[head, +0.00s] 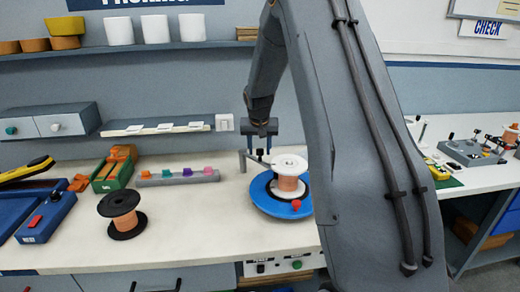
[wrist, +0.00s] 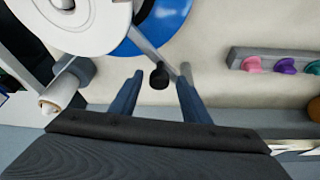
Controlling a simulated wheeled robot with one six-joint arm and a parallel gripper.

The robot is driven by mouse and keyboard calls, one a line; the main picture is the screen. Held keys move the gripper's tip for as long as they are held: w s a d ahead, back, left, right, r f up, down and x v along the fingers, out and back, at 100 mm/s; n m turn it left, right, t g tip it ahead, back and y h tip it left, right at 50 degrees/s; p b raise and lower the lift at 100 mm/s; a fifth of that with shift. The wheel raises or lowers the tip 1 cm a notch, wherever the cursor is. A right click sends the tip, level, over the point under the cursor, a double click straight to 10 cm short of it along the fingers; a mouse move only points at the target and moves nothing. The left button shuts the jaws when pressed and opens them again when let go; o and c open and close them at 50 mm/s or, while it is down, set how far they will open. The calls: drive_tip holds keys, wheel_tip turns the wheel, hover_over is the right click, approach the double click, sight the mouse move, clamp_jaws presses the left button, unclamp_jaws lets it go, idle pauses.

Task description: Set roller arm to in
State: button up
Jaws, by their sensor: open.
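The roller arm, as far as I can tell, is the thin grey bar (wrist: 152,46) running beside the spool in the wrist view, with a black knob (wrist: 159,76) near its end. It shows small in the head view (head: 257,161), behind the copper spool (head: 289,184) on a blue turntable (head: 259,198). My gripper (head: 260,150) is above this bar, pointing down. In the wrist view my gripper (wrist: 160,84) is open, with the knob between its fingertips. I cannot tell whether either finger touches it.
A white roller on a grey bracket (wrist: 62,92) stands left of my gripper in the wrist view. A black-flanged spool (head: 122,215) and a rack of coloured pieces (head: 178,177) are on the bench to the left. A wall shelf (head: 150,129) is behind. My arm hides the bench's right part.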

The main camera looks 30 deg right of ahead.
drive_tip(key=shift+r, duration=0.1)
drive_tip(key=b+v, duration=0.2)
drive_tip(key=v, duration=0.5)
drive_tip(key=shift+s+r, duration=0.15)
drive_tip(key=shift+r, duration=0.1)
drive_tip(key=shift+a, duration=0.1)
